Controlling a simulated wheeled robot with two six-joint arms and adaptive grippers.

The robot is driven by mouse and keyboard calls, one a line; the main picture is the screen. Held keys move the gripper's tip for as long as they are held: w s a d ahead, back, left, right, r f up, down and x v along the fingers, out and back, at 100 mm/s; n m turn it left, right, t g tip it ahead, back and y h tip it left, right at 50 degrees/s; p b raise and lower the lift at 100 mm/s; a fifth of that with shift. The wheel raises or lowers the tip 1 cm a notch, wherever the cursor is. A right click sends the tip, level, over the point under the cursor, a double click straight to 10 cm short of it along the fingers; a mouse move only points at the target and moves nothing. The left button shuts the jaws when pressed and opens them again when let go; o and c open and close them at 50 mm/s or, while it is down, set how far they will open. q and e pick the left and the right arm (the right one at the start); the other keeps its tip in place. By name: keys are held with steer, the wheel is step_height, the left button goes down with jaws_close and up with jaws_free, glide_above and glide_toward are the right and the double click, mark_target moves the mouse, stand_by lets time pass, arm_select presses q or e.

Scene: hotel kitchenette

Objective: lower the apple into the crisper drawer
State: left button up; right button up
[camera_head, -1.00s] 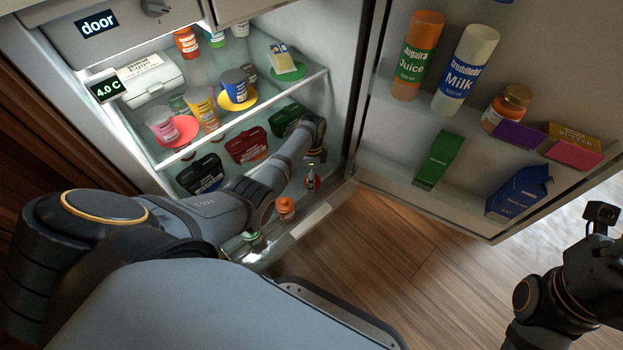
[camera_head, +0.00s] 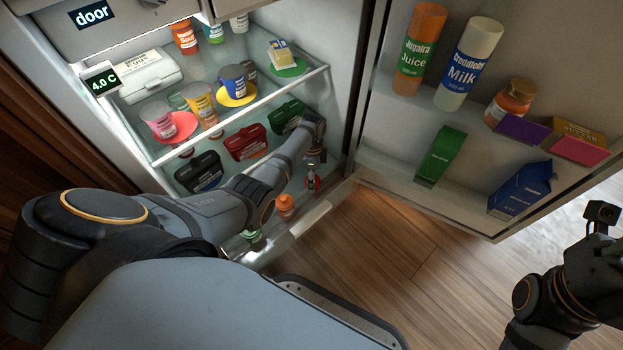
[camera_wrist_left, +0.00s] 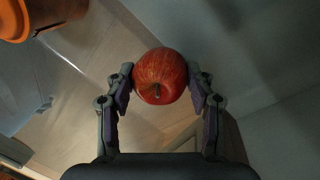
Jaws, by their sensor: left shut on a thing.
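A red apple (camera_wrist_left: 160,78) with a dark stem sits between the two fingers of my left gripper (camera_wrist_left: 160,88) in the wrist view. The gripper is shut on it. In the head view my left gripper (camera_head: 314,168) reaches down inside the fridge, with the apple (camera_head: 311,183) a small red patch below it. The clear crisper drawer (camera_head: 300,228) is at the bottom of the fridge, its front rim facing me. The apple appears over the drawer's right part; its height above the floor cannot be told. My right gripper (camera_head: 598,268) is at the right edge, its fingers unclear.
An orange item (camera_head: 285,204) and a green-topped item (camera_head: 252,237) are at the drawer's front, beside my arm. Dark, red and green containers (camera_head: 248,143) stand behind it. A glass shelf (camera_head: 240,115) is above. The open fridge door (camera_head: 400,190) holds bottles and cartons on the right.

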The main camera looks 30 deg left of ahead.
arm_select(q)
steer(key=shift+f, duration=0.1)
steer(key=o, duration=1.3)
steer(key=r, duration=0.4)
steer(key=w+r, duration=0.1)
steer(key=r, duration=0.3)
steer(key=w+r, duration=0.1)
steer(key=r, duration=0.3)
steer(key=shift+a, duration=0.4)
steer(key=shift+f, duration=0.1)
